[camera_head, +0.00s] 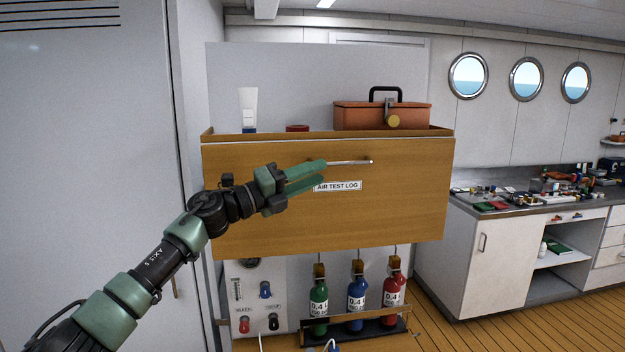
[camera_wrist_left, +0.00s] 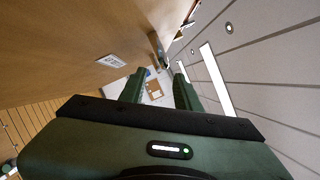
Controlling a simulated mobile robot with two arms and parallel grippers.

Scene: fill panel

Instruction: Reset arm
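My left gripper (camera_head: 322,172) is in front of the wooden panel in the head view, its green fingers pointing right. In the left wrist view the gripper's fingers (camera_wrist_left: 160,76) are apart, with no object seen held between them. A metal bar handle (camera_head: 352,162) on the panel extends right from beside the upper fingertip. I cannot tell whether the finger touches it. The panel (camera_head: 400,205) carries a label reading "AIR TEST LOG" (camera_head: 338,186), which also shows in the left wrist view (camera_wrist_left: 110,62). My right gripper is not in view.
An orange toolbox (camera_head: 360,117) and a white tube (camera_head: 249,105) stand above the panel. Green (camera_head: 319,302), blue (camera_head: 356,296) and red (camera_head: 391,292) bottles stand in a rack below. A cluttered counter (camera_head: 500,208) is at right. Wooden floor (camera_head: 520,315) lies before it.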

